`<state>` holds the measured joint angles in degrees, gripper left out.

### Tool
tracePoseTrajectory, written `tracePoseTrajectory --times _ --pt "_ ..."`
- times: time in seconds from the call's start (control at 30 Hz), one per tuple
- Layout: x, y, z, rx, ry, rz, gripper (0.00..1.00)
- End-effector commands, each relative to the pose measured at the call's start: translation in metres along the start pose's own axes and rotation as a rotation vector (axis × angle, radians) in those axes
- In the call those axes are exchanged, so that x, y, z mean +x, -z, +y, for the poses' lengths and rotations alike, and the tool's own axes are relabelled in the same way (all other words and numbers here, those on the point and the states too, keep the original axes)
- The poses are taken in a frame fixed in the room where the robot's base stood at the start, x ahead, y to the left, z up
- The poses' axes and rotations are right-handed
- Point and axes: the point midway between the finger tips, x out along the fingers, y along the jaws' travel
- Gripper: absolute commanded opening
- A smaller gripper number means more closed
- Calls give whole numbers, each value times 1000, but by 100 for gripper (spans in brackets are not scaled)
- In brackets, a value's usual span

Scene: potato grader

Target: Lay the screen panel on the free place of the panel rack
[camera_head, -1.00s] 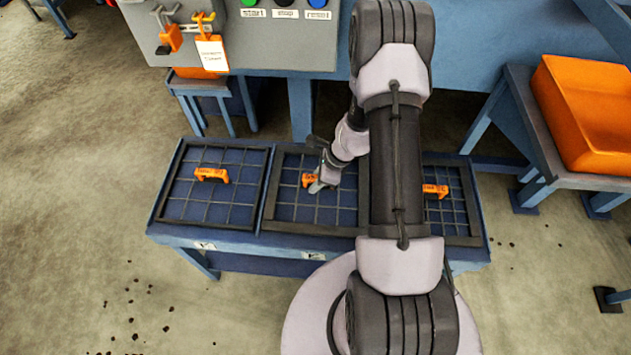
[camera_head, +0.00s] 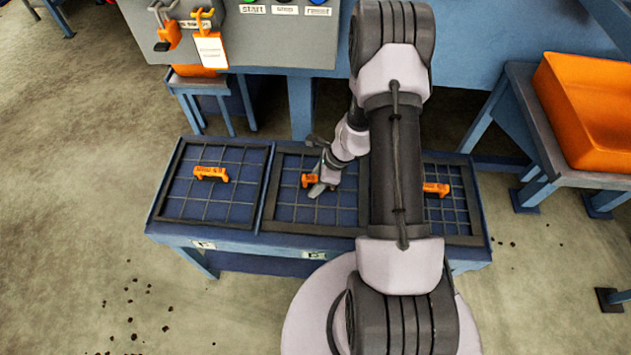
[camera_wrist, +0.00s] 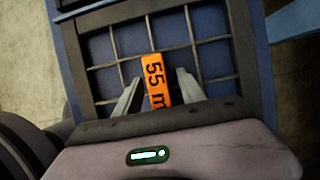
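The blue panel rack (camera_head: 222,244) stands low in front of my base. Dark-framed mesh panels with orange handles lie side by side on it: a left panel (camera_head: 226,202), a middle panel (camera_head: 290,215) and a right panel (camera_head: 455,215), partly hidden by my arm. My gripper (camera_head: 320,187) is down at the middle panel's orange handle (camera_head: 308,180). In the wrist view, my gripper (camera_wrist: 160,78) is open, with one finger on each side of the handle (camera_wrist: 155,72) marked "55 m". Gaps show beside the handle; whether the fingertips touch the mesh cannot be told.
A grey control box (camera_head: 270,40) with buttons and orange hooks is behind the rack. An orange crate (camera_head: 590,110) stands on a blue table at right. A small blue stand (camera_head: 205,88) is behind the left panel. Floor at left is open, with dark crumbs.

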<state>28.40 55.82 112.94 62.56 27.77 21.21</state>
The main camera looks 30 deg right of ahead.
Motion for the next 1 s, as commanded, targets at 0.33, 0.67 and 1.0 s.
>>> tracePoseTrajectory --times 0.33,0.67,1.0 --pt "-33 -2 -1 0 2 1 47" --pt "-135 -3 -1 0 3 0 47" --pt "-175 0 0 1 0 0 47"
